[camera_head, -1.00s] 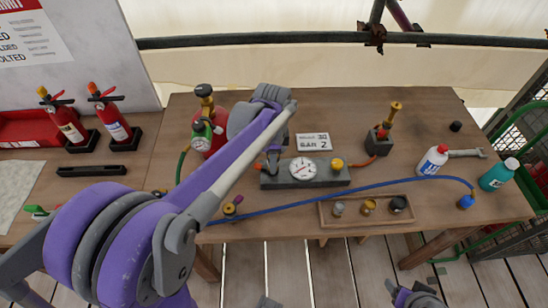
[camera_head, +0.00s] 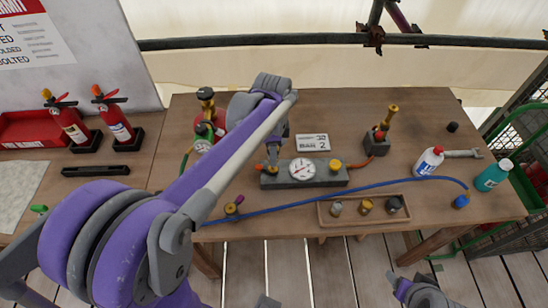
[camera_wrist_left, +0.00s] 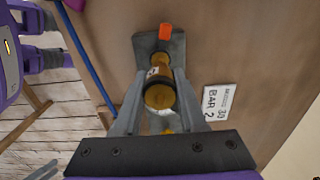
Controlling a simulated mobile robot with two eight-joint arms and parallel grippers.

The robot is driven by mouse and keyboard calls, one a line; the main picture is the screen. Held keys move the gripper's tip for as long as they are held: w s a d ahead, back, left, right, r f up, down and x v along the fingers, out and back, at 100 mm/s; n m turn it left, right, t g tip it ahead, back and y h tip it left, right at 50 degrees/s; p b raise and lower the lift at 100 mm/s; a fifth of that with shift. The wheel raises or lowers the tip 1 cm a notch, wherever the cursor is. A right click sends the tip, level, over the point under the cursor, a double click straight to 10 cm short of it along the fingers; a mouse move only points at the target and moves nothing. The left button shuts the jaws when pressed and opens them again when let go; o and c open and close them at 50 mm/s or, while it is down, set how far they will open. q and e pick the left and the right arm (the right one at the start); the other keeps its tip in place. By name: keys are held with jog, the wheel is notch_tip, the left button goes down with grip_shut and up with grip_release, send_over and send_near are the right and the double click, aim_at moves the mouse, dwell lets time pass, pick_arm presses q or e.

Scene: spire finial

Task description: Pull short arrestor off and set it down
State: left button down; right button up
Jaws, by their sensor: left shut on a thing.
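My left gripper (camera_head: 273,158) is over the left end of the grey gauge block (camera_head: 316,178). In the left wrist view its two fingers (camera_wrist_left: 158,88) are shut on a short brass-coloured cylinder (camera_wrist_left: 160,94), which appears to be the short arrestor. The cylinder is seen nearly end-on above the block (camera_wrist_left: 174,46). I cannot tell whether it is seated on the block or clear of it. In the head view the gripper and arm mostly hide it.
A wooden tray (camera_head: 350,219) with several small fittings stands at the table's front. A blue hose (camera_head: 320,200) crosses the table. A white bottle (camera_head: 429,161) and teal bottle (camera_head: 493,176) stand right. A brass-topped fitting (camera_head: 380,138) stands behind. Bare wood lies between these.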

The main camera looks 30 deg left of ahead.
pick_arm(q)
jog(key=shift+r+p, duration=0.45)
jog(key=shift+r, duration=0.4)
pick_arm(e)
jog(key=shift+w+r, duration=0.2)
jog(key=shift+r, duration=0.45)
pick_arm(q)
jog(key=shift+f, duration=0.1)
pick_arm(e)
jog(key=shift+f, duration=0.15)
